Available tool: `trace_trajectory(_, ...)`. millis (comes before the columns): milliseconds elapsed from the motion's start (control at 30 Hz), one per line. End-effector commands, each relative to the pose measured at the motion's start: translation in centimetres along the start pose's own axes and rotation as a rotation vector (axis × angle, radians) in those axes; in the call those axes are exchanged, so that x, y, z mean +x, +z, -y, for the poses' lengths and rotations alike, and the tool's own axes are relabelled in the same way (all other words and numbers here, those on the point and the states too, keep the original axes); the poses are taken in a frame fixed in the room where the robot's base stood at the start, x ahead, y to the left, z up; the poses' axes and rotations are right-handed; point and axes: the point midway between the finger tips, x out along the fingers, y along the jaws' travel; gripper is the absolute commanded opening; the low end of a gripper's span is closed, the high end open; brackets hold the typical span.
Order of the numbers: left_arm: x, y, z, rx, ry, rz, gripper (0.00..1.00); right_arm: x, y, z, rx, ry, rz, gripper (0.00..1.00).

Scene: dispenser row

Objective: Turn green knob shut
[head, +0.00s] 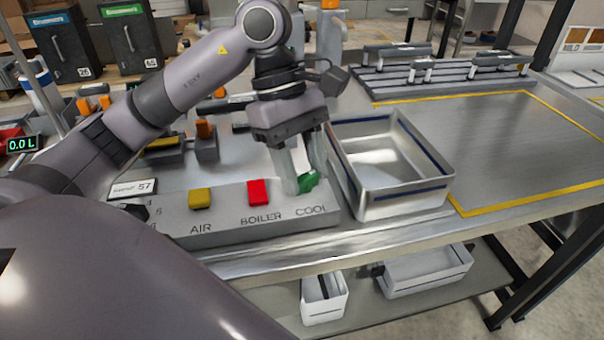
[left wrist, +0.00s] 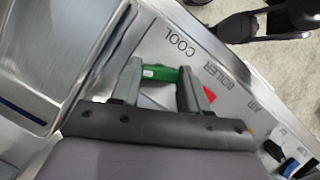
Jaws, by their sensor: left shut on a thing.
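The green knob (head: 309,182) sits above the COOL label at the right end of a grey panel (head: 290,228). It also shows in the left wrist view (left wrist: 158,73), lying between the fingers. My left gripper (head: 303,185) reaches down over it with its fingers around the knob, shut on it. In the left wrist view the two fingers of my left gripper (left wrist: 160,78) stand at either end of the green handle. Part of the knob is hidden by the fingers in the head view. My right gripper is not in view.
A red knob (head: 258,192) over BOILER and a yellow knob (head: 200,198) over AIR sit on the same panel to the left. An open metal tray (head: 405,202) stands close to the right of my gripper. The yellow-outlined table area (head: 500,135) is clear.

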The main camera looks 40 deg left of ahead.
Motion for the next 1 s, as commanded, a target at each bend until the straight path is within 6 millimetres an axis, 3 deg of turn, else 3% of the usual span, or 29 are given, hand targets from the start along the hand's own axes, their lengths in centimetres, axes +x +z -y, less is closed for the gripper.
trace_trajectory(500, -0.17, 0.05, -0.28, 0.351, -0.142, -0.001, 0.14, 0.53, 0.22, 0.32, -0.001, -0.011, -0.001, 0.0)
trace_trajectory(1000, -0.12, 0.06, -0.33, 0.442, -0.179, -0.002, 0.14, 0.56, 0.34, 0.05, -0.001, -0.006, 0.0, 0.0)
